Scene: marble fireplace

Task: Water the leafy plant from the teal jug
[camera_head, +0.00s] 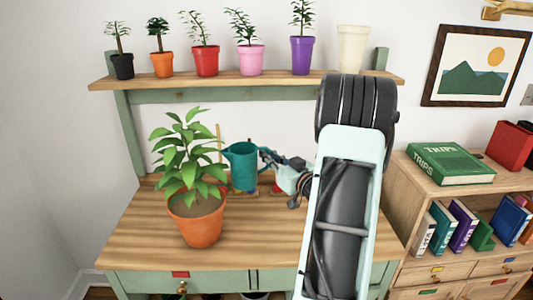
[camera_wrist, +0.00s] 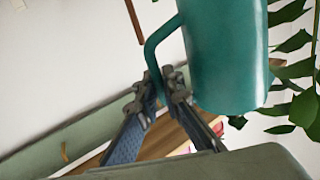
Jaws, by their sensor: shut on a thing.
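The teal jug (camera_head: 241,168) is just right of the leafy plant in the head view, its spout side toward the leaves. In the wrist view the jug (camera_wrist: 226,55) fills the upper right, with leaves (camera_wrist: 296,100) beyond it. My gripper (camera_head: 268,160) is shut on the jug's handle (camera_wrist: 153,55); its fingers (camera_wrist: 160,92) close around the lower part of the handle. The jug looks close to upright in the head view. The leafy plant (camera_head: 184,155) stands in a terracotta pot (camera_head: 196,226) on the wooden bench. Water inside the jug cannot be seen.
The bench top (camera_head: 140,228) is clear in front and left of the pot. Small items lie at its back behind the jug. A shelf (camera_head: 150,80) above carries several potted plants and a cream pot (camera_head: 351,48). A bookcase (camera_head: 405,190) stands right.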

